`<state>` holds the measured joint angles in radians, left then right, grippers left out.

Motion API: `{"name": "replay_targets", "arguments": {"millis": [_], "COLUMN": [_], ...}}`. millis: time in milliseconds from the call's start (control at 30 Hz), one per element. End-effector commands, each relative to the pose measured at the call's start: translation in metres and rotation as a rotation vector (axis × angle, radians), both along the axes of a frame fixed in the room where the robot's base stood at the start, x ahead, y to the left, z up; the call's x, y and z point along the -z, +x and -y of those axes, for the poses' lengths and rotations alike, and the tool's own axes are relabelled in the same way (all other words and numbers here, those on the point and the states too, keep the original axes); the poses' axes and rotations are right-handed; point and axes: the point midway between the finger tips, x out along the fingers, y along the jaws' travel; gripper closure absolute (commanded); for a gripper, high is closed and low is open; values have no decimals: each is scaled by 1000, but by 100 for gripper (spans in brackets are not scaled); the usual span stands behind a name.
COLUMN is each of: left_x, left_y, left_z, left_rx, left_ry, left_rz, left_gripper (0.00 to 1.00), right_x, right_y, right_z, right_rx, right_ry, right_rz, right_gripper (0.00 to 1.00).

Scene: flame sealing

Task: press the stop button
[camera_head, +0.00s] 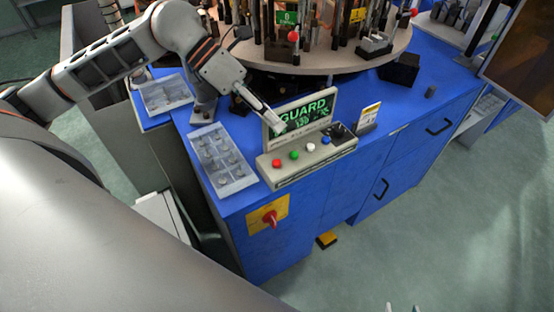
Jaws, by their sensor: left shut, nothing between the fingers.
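The control box (306,164) sits at the front edge of the blue machine, with red, green, white and blue buttons in a row. The red button (276,163) is at its left end; I take it as the stop button, though its label is unreadable. My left gripper (279,127) is shut and empty, with its tips in front of the left part of the lit screen (310,111), above and behind the red and green buttons. It appears apart from the red button. Two tips of my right gripper (402,308) show apart at the bottom edge; the rest is out of view.
A grey tray of small parts (221,158) lies left of the box, and another tray (165,94) lies farther back. The round turntable (340,65) with upright fixtures stands behind. A red rotary switch (270,217) is on the front face. Open floor lies at right.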

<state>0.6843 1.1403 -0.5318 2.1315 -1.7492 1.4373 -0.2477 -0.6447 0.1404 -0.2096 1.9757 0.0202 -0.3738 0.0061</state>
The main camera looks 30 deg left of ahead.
Motion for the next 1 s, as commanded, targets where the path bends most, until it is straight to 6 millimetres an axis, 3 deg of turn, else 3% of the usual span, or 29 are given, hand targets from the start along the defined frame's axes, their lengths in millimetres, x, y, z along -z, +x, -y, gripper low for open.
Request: {"name": "replay_targets", "arguments": {"millis": [267,800,1000], "left_x": [14,81,89], "left_y": [0,-1,0], "left_z": [1,1,0], "left_rx": [1,1,0], "left_ry": [-1,-2,-2], "left_rz": [-3,-6,-1], "left_gripper": [100,100,100], "right_x": [10,30,32], "right_y": [-3,6,7], "right_z": [0,11,11], "right_rx": [-1,-2,-4], "right_ry": [-5,-41,-48], "right_rz": [-9,7,7], "right_gripper": [60,60,60]}}
